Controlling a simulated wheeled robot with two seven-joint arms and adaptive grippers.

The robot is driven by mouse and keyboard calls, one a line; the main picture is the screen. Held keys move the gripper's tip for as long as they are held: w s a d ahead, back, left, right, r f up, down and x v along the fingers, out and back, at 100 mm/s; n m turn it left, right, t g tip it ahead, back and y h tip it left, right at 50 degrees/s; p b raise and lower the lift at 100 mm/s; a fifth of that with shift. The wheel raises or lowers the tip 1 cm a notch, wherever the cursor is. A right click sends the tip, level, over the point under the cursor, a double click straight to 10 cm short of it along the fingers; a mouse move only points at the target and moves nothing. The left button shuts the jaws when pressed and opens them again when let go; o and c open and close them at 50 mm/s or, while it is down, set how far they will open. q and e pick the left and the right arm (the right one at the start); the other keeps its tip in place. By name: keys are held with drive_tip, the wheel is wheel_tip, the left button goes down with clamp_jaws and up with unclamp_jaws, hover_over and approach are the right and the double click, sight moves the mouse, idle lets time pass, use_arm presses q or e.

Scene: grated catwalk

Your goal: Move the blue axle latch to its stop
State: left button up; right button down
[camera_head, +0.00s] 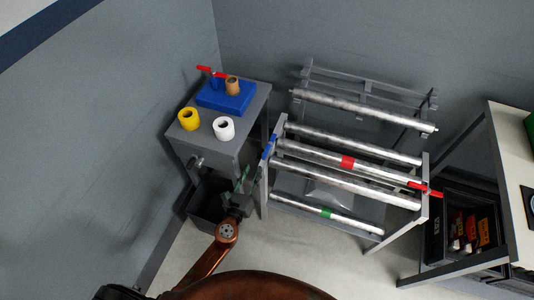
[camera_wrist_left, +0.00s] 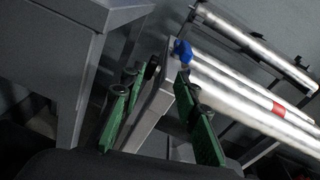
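The blue axle latch (camera_head: 268,146) sits at the left end of the metal rack (camera_head: 264,193), near the ends of the silver rollers. In the left wrist view the blue latch (camera_wrist_left: 182,52) shows at the top of the rack's end post, beyond the fingertips. My left gripper (camera_head: 242,183) is just left of the rack and lower than the latch, apart from it. In the left wrist view its green fingers (camera_wrist_left: 156,95) are spread with nothing held between them; the rack's post shows behind the gap. My right gripper is in neither view.
A grey cabinet (camera_head: 222,147) with a blue block (camera_head: 226,97), a yellow roll (camera_head: 188,119) and a white roll (camera_head: 224,128) stands left of the rack. A red latch (camera_head: 425,189) is at the rack's right end. A dark bin (camera_head: 205,205) stands below the cabinet.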

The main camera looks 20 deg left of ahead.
sight(263, 158)
use_arm(q)
drive_tip(key=w+d+r+m, duration=0.1)
drive_tip(key=w, duration=0.1)
drive_tip(key=w+r+m, duration=0.1)
drive_tip(key=w, duration=0.2)
drive_tip(key=w+d+r+t, duration=0.1)
drive_tip(key=w, duration=0.2)
drive_tip(key=shift+w+d+r+m+h, duration=0.15)
drive_tip(key=shift+d+m+h, duration=0.2)
drive_tip(key=shift+m+h, duration=0.05)
drive_tip(key=shift+c, duration=0.6)
clamp_jaws()
